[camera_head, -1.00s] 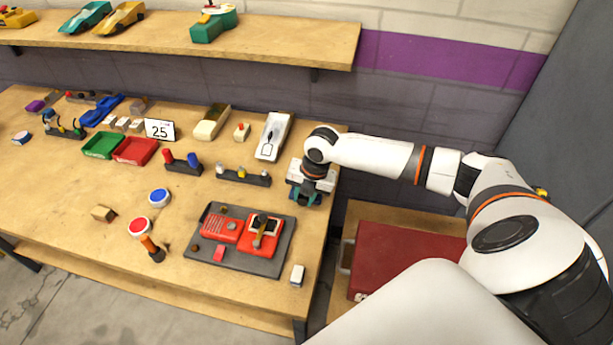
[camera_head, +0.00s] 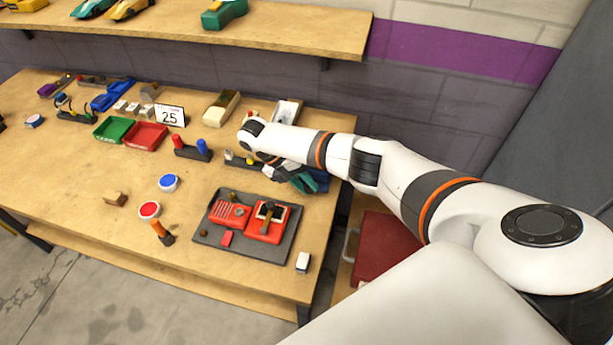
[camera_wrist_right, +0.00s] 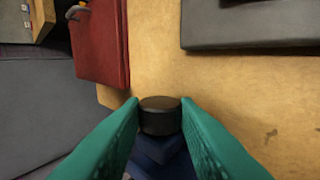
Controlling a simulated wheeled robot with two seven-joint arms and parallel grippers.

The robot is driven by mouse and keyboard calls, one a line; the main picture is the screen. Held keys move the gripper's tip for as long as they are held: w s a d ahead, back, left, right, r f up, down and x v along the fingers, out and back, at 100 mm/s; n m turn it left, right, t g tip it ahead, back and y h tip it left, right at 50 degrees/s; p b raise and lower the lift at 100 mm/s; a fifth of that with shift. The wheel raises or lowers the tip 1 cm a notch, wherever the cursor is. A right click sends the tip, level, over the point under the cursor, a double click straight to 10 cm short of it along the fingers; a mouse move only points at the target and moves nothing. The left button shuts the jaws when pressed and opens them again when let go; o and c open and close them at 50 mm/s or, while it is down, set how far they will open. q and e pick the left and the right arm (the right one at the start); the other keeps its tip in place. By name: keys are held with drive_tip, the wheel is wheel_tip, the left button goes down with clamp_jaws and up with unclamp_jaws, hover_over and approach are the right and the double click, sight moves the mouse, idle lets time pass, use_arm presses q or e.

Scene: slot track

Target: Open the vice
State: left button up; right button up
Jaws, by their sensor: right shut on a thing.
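My right gripper (camera_head: 303,184) is at the right end of the workbench, behind the dark grey tray. In the right wrist view its two teal fingers (camera_wrist_right: 160,104) are shut on a black round knob (camera_wrist_right: 160,117), one finger on each side. A dark blue body (camera_wrist_right: 157,154), apparently part of the vice, shows below the knob between the fingers. Most of it is hidden by the fingers, and in the head view by my wrist. How far the vice jaws stand apart cannot be seen. My left gripper is not in view.
A dark grey tray (camera_head: 207,238) with red parts lies in front of my right gripper. A red case (camera_head: 385,250) stands lower, right of the bench. Red and blue pegs (camera_head: 192,150) stand to the left.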

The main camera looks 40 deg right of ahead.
drive_tip(key=shift+a+f+g+h, duration=0.15)
drive_tip(key=shift+g+h, duration=0.25)
drive_tip(key=shift+g, duration=0.2)
drive_tip(key=shift+b, duration=0.35)
drive_tip(key=o, duration=0.7)
